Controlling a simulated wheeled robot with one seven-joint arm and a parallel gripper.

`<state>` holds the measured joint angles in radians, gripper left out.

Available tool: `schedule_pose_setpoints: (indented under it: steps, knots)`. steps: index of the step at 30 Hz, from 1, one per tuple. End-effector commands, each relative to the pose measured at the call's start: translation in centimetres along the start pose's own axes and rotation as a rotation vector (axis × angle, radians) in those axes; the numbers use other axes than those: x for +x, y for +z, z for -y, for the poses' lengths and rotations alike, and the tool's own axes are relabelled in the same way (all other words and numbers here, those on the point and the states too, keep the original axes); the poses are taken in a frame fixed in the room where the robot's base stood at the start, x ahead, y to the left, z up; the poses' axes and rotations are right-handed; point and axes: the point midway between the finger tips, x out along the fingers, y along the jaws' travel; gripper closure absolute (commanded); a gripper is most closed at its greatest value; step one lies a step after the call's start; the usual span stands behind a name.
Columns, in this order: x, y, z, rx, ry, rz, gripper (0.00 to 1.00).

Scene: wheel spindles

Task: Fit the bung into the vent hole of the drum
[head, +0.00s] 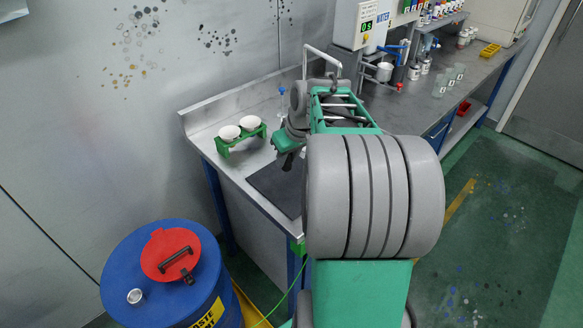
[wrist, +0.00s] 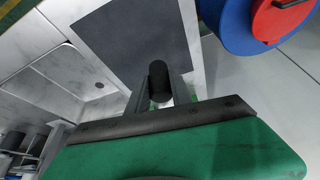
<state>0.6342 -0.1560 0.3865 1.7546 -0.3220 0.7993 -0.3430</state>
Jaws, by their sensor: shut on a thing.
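My gripper (wrist: 160,88) is shut on a dark cylindrical bung (wrist: 158,75), which sticks out past the fingers in the wrist view. In the head view my gripper (head: 288,160) is over the bench near a dark mat, and the bung is hard to make out there. The blue drum (head: 122,262) stands on the floor at the lower left, with a red lid (head: 157,242) and black handle on top. A pale round fitting that looks like the vent hole (head: 135,296) is on its top, near the front. The drum also shows at the wrist view's top right (wrist: 222,25), apart from the bung.
The steel bench (head: 205,125) carries a dark mat (head: 276,185) and a green rack (head: 241,135) with two white cups. The bench front edge lies between my gripper and the drum. A wall rises behind the drum and bench.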

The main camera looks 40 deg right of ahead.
Motion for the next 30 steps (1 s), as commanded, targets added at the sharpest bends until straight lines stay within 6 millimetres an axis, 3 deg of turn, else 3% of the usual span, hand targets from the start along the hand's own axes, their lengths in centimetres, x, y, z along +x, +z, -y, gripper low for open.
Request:
schedule_pose_setpoints:
  steps: [4, 11, 15, 26, 27, 30]
  knots:
    - [3.6, 0.0, -1.9, 0.001, -0.005, 0.007, 1.00]
    - [6.3, -0.1, -3.5, 0.001, -0.003, 0.005, 1.00]
    - [8.5, 0.9, -3.3, 0.001, -0.004, 0.005, 1.00]
    - [9.2, 1.2, -3.3, -0.001, -0.002, 0.002, 1.00]
    - [9.1, 1.1, -3.3, -0.001, -0.002, 0.002, 0.71]
    - [9.1, 1.1, -3.3, 0.000, -0.002, 0.003, 0.63]
